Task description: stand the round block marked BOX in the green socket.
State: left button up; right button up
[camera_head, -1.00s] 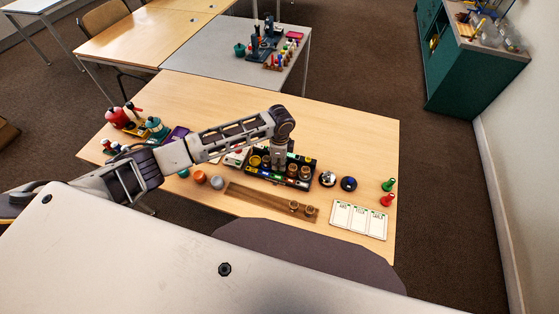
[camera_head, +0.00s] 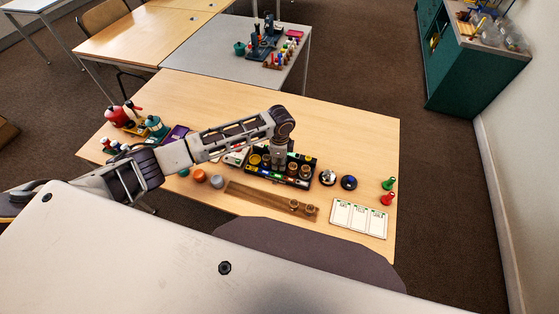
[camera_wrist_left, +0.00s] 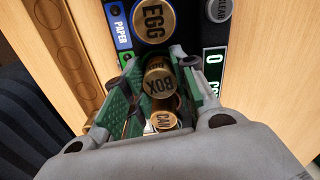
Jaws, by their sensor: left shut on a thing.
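The round block marked BOX (camera_wrist_left: 159,84) has a brass-coloured top and sits between the green-padded fingers of my left gripper (camera_wrist_left: 160,70), which is shut on it. In the head view my left gripper (camera_head: 279,160) points down over the black tray (camera_head: 305,184), and its own arm partly covers the tray. The block marked EGG (camera_wrist_left: 153,22) is just beyond the fingertips in the wrist view. The block marked CAN (camera_wrist_left: 163,120) shows behind BOX. A green patch (camera_wrist_left: 125,59) shows beside the left finger; the green socket itself cannot be made out. My right gripper is not in view.
A wooden rack (camera_head: 250,195) with two round blocks lies in front of the tray. Orange (camera_head: 200,177) and grey (camera_head: 217,182) pieces lie left of it. The far right tabletop is clear.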

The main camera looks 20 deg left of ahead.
pick_arm(q)
jog(key=shift+f, duration=0.25)
jog(key=o, duration=0.6)
jog(key=shift+r, duration=0.1)
jog(key=shift+r+p, duration=0.95)
jog(key=shift+p, duration=0.05)
jog(key=shift+r+p, duration=1.3)
jog(key=shift+p, duration=0.1)
jog(key=shift+r+p, duration=0.9)
jog(key=shift+r, duration=0.05)
jog(key=shift+r+p, duration=0.8)
jog(key=shift+r, duration=1.45)
